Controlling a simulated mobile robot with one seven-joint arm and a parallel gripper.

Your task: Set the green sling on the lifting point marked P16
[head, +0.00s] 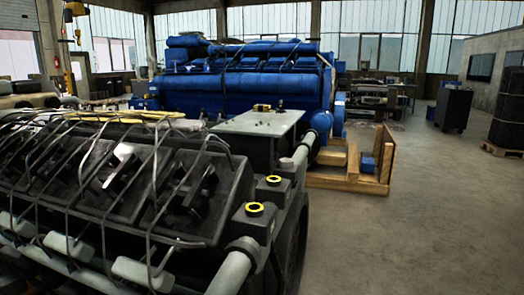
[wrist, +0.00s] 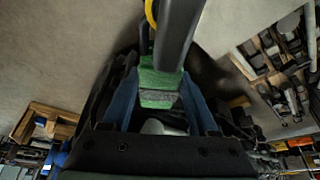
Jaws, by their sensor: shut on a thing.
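In the wrist view my gripper (wrist: 159,82) has its two blue fingers on either side of a green block-like piece, the green sling (wrist: 160,80), and is shut on it. A grey band crosses the green piece. A dark bar (wrist: 180,35) stands just beyond it, with part of a yellow ring (wrist: 150,12) beside the bar. I cannot tell whether the sling touches the bar. In the head view two yellow-ringed points, one nearer (head: 254,209) and one farther (head: 273,180), sit on the dark engine's right end. No P16 mark is readable. My gripper is outside the head view.
The dark engine (head: 130,190) with bent pipes fills the left foreground in the head view. A grey table (head: 258,123) and a blue engine (head: 245,90) stand behind it. A wooden crate (head: 345,180) is right of them.

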